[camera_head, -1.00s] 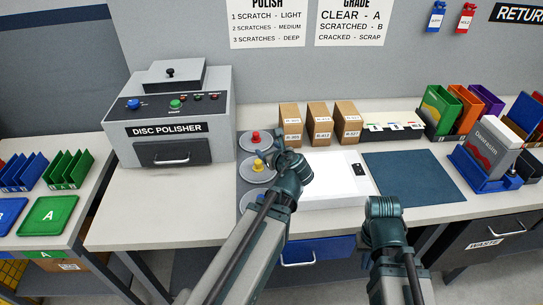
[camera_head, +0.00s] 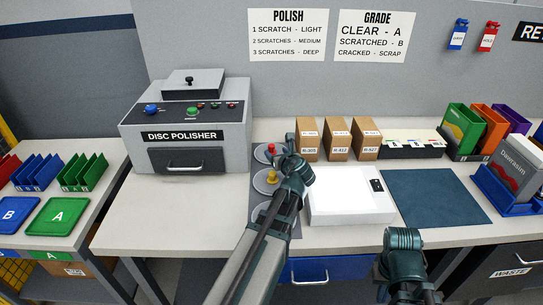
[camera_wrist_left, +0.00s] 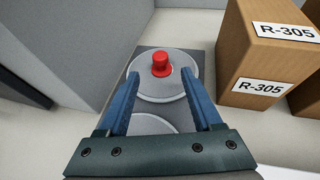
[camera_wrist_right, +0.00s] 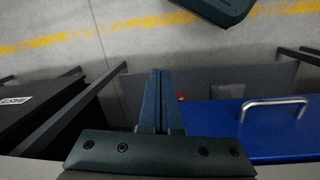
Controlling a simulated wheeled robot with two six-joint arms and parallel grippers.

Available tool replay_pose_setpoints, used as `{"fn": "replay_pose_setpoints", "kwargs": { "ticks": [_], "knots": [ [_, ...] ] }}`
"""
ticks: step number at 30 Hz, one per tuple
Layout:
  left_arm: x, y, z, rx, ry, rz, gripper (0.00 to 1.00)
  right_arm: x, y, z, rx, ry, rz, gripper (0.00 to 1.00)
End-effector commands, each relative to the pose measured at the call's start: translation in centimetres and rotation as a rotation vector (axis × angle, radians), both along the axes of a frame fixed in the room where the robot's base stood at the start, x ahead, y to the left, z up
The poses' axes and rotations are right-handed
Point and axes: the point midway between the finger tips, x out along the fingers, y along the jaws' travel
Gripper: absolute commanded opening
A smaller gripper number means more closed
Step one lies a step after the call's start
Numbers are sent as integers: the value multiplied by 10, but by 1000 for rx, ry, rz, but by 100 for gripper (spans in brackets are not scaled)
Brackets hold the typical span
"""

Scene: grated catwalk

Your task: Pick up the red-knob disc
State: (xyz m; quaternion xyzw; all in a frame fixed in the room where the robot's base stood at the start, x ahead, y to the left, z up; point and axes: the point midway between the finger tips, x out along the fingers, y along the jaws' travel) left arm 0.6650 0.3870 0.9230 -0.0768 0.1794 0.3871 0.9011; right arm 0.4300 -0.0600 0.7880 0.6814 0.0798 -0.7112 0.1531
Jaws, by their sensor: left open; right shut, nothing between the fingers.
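The red-knob disc (camera_wrist_left: 162,84) is a round grey disc with a red knob (camera_wrist_left: 160,65) in its middle. It lies on a dark grey mat at the back of a row of discs; in the head view its red knob (camera_head: 271,148) shows beside my left gripper (camera_head: 288,150). In the left wrist view my left gripper (camera_wrist_left: 163,78) is open, with its blue fingers on either side of the disc's near part and the knob ahead between them. I cannot tell whether the fingers touch the disc. My right gripper (camera_wrist_right: 160,75) is shut and empty, in front of the table's front edge.
A yellow-knob disc (camera_head: 270,178) and another disc (camera_head: 262,212) lie in front on the same mat. Brown boxes (camera_head: 307,139) stand close to the right. The disc polisher (camera_head: 186,130) stands to the left. A white light panel (camera_head: 348,197) and dark blue mat (camera_head: 432,198) lie right.

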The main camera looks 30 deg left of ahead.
Motion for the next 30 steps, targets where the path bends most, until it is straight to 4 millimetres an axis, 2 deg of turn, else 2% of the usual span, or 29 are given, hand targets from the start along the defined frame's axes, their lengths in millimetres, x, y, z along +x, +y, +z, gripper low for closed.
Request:
{"fn": "replay_pose_setpoints", "kwargs": {
  "ticks": [7, 16, 24, 30],
  "knots": [
    [6, 5, -2, 0, 0, 1, 66, 0, 0, -3, 0, 0, 0, 0],
    [33, 32, -17, -1, -1, 3, 66, 0, 0, -17, 0, 0, 0, 0],
    [35, 35, -16, 0, 0, -1, 66, 0, 0, -16, 0, 0, 0, 0],
    [35, 35, -16, 0, 0, 0, 30, 0, 0, -16, 0, 0, 0, 0]
  ]
}}
